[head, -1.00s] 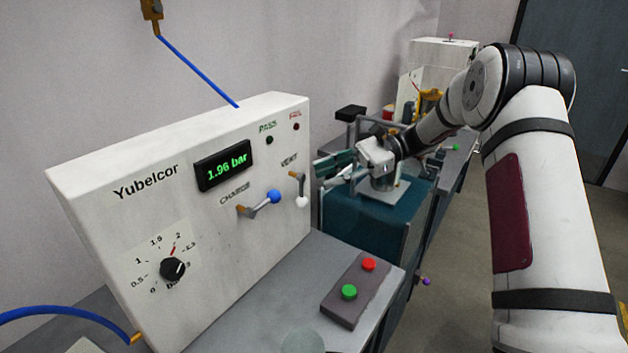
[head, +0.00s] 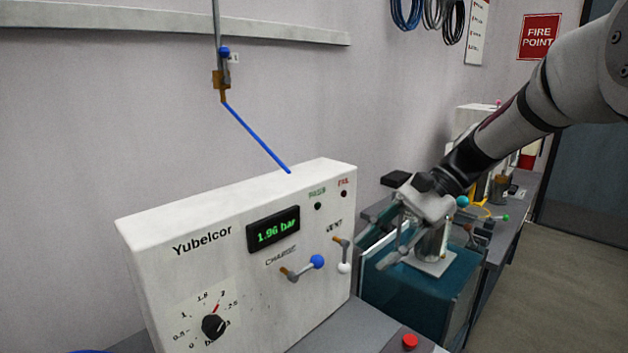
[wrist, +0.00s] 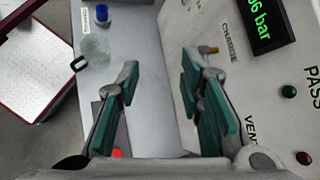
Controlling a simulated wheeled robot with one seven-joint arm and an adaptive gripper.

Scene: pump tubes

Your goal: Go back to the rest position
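My gripper (head: 396,238) is in the head view, to the right of the white Yubelcor test panel (head: 200,275) and apart from it. In the wrist view my gripper (wrist: 160,84) has its green-padded fingers spread, with nothing between them. The panel's display (head: 273,231) reads 1.96 bar. The blue-knobbed charge lever (head: 318,262) points right, and the white-knobbed vent lever (head: 344,268) hangs down. The pass lamp (head: 318,206) and fail lamp (head: 344,194) look dark.
A red button (head: 410,342) stands at the bottom edge. A blue tube (head: 255,136) runs from a wall valve (head: 221,79) to the panel top. Open floor (head: 550,270) is at the right.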

